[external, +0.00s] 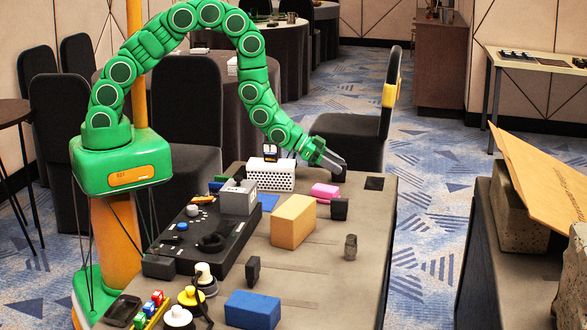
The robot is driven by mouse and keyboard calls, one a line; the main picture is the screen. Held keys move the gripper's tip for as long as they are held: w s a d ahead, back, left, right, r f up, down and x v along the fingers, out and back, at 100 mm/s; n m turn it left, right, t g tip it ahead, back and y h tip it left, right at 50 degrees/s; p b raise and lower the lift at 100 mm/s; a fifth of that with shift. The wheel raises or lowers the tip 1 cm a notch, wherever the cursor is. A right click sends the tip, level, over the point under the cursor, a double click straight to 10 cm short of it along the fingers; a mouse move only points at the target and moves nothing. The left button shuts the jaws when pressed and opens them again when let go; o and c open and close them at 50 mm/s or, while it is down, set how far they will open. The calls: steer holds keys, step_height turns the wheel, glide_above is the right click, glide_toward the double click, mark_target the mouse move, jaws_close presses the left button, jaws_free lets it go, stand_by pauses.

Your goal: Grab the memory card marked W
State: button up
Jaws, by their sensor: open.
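I cannot make out a memory card with a readable W. A small dark blue piece with a light patch (270,154) stands on the white perforated box (270,178) at the far side of the table; its marking is too small to read. My gripper (338,167) is at the end of the green arm, above the far part of the table, to the right of the white box. It is tilted down to the right. It is open, with nothing seen between its fingers. A pink block (325,191) lies below it, apart from it.
The grey table (330,275) also holds a tan block (293,221), a black control panel (165,245), a blue block (252,309) and a small dark jar (350,247). A black chair (350,140) stands close behind my gripper. The table's right side is mostly clear.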

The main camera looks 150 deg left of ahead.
mark_target(344, 175)
steer(key=shift+x, duration=1.75)
jaws_close()
steer(key=shift+r, duration=0.2)
